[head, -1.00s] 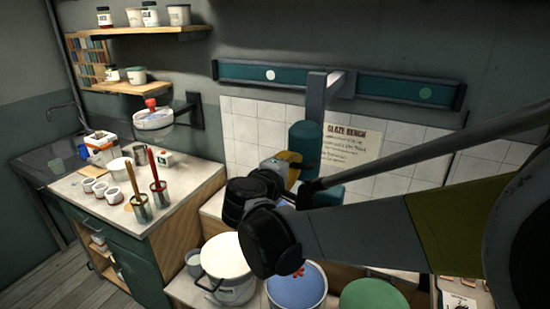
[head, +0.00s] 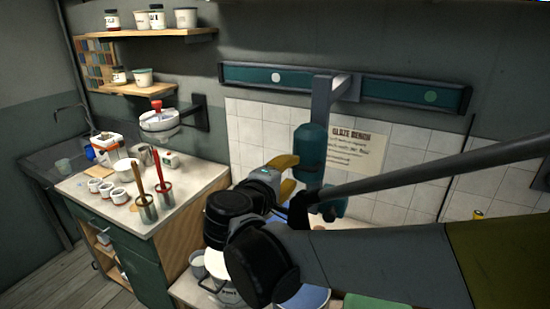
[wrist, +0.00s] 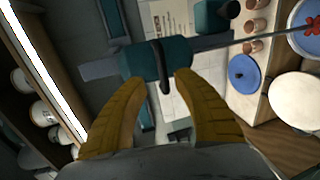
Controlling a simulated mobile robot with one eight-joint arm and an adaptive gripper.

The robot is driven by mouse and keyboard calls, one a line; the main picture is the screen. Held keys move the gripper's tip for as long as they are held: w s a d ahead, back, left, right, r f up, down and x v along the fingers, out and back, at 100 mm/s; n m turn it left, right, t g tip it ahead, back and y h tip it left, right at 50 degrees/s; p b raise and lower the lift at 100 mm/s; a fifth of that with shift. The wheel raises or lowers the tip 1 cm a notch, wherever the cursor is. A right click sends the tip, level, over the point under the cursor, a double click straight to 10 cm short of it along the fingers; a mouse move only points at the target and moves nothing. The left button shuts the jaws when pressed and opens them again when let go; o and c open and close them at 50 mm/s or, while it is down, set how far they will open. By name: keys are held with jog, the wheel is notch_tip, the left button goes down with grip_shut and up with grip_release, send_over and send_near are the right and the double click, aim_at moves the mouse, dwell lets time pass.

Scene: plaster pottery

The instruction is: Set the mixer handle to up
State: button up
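The mixer (head: 311,146) is a teal body hanging from a bracket on the wall rail, and it also shows in the wrist view (wrist: 172,60). Its handle (wrist: 161,72) is a dark curved lever across the teal body in the wrist view. My gripper (wrist: 160,77) has two yellow fingers, spread apart, with the lever's end between their tips. Whether a finger touches it, I cannot tell. In the head view my gripper (head: 292,176) is just left of the mixer body, and the handle is not clearly visible there.
Below the mixer are a blue bucket (head: 312,298) and a green lid (head: 372,301), partly hidden by my arm. A side counter (head: 185,205) at left holds pots and brushes in tins. Shelves (head: 150,33) are on the wall. The rail (head: 400,90) runs along the wall.

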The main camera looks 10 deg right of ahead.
jog(key=v, duration=0.6)
jog(key=shift+w, duration=0.1)
jog(key=s+d+f+m+g+y+b, duration=0.25)
jog(key=s+d+f+b, duration=0.2)
jog(key=f, duration=0.35)
jog(key=s+d+f+m+g+y+b, duration=0.1)
jog(key=s+d+f+m+g+b, duration=0.2)
jog(key=d+f, duration=0.4)
jog(key=s+a+f+m+y+b, duration=0.2)
jog(key=s+f+m+y+b, duration=0.3)
jog(key=s+f, duration=0.4)
jog(key=shift+s+f, duration=0.35)
jog(key=shift+f, duration=0.55)
